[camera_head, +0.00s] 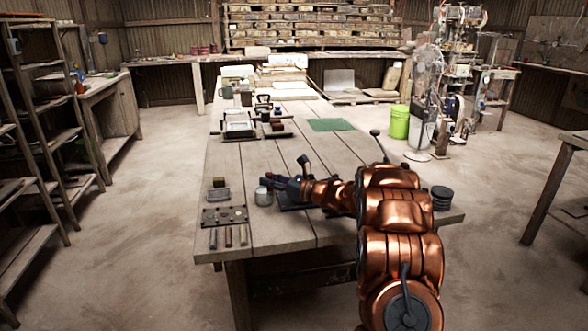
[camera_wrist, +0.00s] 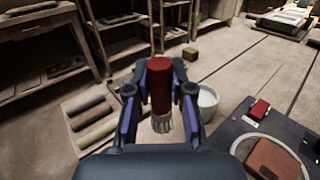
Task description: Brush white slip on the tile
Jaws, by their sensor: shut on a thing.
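My gripper (camera_wrist: 160,94) is shut on a brush (camera_wrist: 160,72) with a red handle. Its pale bristles point down and are clear of the fingers. In the head view my gripper (camera_head: 279,183) is low over the near part of the table, beside a small light cup (camera_head: 263,197). In the wrist view the whitish cup (camera_wrist: 207,102) stands just right of the brush, partly behind a finger. My arm mostly hides the board in the head view.
A small red block (camera_wrist: 260,109) lies on the dark board. A plate with holes (camera_head: 225,217) and several short rods (camera_head: 228,238) lie near the table's front left. A green mat (camera_head: 330,125) lies farther back. A dark round stack (camera_head: 441,197) stands at the right corner.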

